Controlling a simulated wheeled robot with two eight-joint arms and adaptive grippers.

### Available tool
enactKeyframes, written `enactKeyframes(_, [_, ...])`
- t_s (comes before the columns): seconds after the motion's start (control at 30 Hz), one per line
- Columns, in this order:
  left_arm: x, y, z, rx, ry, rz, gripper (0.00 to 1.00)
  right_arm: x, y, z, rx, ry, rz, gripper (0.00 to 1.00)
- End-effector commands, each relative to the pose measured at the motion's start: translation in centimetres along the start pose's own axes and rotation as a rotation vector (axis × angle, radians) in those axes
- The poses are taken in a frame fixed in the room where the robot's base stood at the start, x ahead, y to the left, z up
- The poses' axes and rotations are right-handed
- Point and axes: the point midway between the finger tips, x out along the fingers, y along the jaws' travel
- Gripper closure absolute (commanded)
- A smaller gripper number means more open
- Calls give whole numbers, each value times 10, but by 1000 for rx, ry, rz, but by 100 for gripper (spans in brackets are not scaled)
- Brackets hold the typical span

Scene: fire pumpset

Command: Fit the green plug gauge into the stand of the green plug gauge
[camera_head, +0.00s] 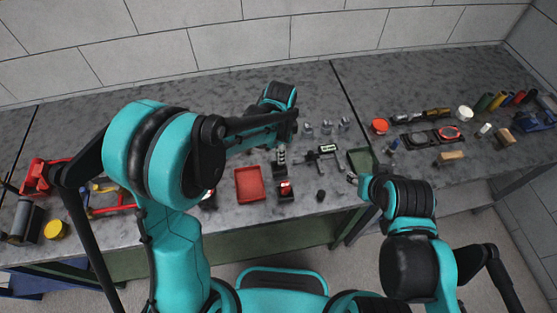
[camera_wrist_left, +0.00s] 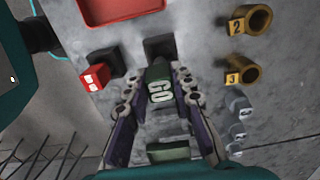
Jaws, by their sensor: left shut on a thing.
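The green plug gauge (camera_wrist_left: 160,85), marked GO, is between the fingers of my left gripper (camera_wrist_left: 162,88) in the left wrist view. The gripper is shut on it. In the head view my left gripper (camera_head: 281,151) is low over the table, and its grip is too small to read. The dark stand (camera_wrist_left: 160,47) lies just beyond the gauge's far end. The end meets the stand's near edge in the picture; I cannot tell whether they touch. My right gripper (camera_head: 354,179) shows only partly at the table's front, its jaws unclear.
A red gauge (camera_wrist_left: 95,77) in a dark stand is beside the green gauge's stand. A red tray (camera_head: 250,184) is to the left. Numbered brass cylinders (camera_wrist_left: 250,20) and grey metal pieces (camera_head: 326,127) stand nearby. A green tray (camera_head: 361,160) is to the right.

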Motion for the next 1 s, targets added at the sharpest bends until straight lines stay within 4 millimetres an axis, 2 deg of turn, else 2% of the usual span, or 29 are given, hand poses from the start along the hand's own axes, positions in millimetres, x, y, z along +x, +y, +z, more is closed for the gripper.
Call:
enactKeyframes(0.17, [9, -4, 5, 0, 0, 0, 100, 2, 0, 2, 0, 0, 0, 60])
enactKeyframes(0.4, [43, -4, 4, 1, 0, 0, 100, 11, 0, 8, 0, 0, 0, 60])
enactKeyframes(0.8, [48, -4, 4, 1, 0, 0, 100, 14, 0, 10, 0, 0, 0, 60])
enactKeyframes(0.83, [47, -4, 4, 0, 0, 0, 69, 13, 0, 9, 0, 0, 0, 60])
enactKeyframes(0.87, [47, -4, 4, 0, 0, 0, 61, 13, 0, 9, 0, 0, 0, 60])
enactKeyframes(0.9, [46, -4, 4, 0, 0, 0, 56, 13, 0, 9, 0, 0, 0, 60])
enactKeyframes(1.0, [46, -4, 4, 0, 0, 0, 56, 12, 0, 9, 0, 0, 0, 60])
